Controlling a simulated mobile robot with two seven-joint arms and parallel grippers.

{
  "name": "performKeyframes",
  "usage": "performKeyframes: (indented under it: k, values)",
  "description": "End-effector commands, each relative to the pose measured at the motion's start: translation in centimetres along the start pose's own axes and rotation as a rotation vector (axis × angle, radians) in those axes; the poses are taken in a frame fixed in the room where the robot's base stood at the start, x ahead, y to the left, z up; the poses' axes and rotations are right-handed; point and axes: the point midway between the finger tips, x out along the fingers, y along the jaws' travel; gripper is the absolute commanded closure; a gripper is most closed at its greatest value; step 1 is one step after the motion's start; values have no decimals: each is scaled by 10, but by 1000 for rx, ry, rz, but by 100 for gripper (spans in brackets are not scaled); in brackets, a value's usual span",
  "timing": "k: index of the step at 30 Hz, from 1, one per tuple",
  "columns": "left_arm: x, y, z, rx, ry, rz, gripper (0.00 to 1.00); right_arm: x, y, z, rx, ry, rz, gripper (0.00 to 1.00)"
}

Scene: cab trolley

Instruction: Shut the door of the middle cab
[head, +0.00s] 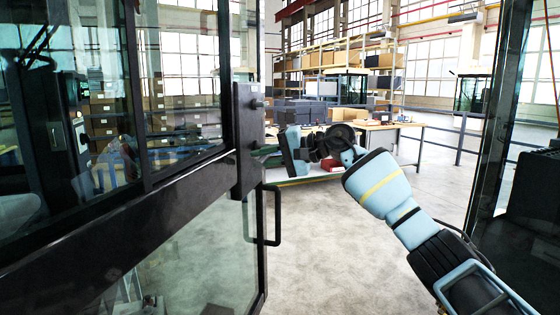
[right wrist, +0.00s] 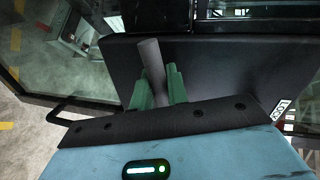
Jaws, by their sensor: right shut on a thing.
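A cab door with a black frame (head: 190,190) and large glass panes fills the left half of the head view. It carries a black latch plate (head: 247,135) at its edge and a black loop handle (head: 276,215) lower down. My right gripper (head: 265,151) is at the door edge beside the latch plate. In the right wrist view its green fingers (right wrist: 156,88) are shut on a grey round door handle (right wrist: 150,57) in front of a dark panel (right wrist: 225,65). The gripper body hides the handle's lower end. My left gripper is not in view.
A dark upright frame with glass (head: 491,120) stands at the right. Beyond the door lie open grey floor (head: 340,235), a workbench (head: 415,126) and shelves with boxes (head: 325,58). A railing (head: 460,150) runs behind at the right.

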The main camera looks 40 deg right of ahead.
Motion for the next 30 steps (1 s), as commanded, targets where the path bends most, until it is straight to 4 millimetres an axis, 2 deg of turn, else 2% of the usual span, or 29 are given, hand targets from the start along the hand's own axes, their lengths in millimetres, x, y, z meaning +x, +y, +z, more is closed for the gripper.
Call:
performKeyframes:
  k: [1,6,20,21,25,30]
  values:
    - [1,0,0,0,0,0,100,6,6,0,9,-1,12,100]
    - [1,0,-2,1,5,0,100,13,6,1,13,5,16,100]
    - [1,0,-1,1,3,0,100,16,7,2,16,4,20,100]
    - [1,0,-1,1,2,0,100,16,8,2,16,4,20,80]
    - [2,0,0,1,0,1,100,16,6,2,15,4,18,63]
    - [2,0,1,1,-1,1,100,14,4,1,12,6,14,62]
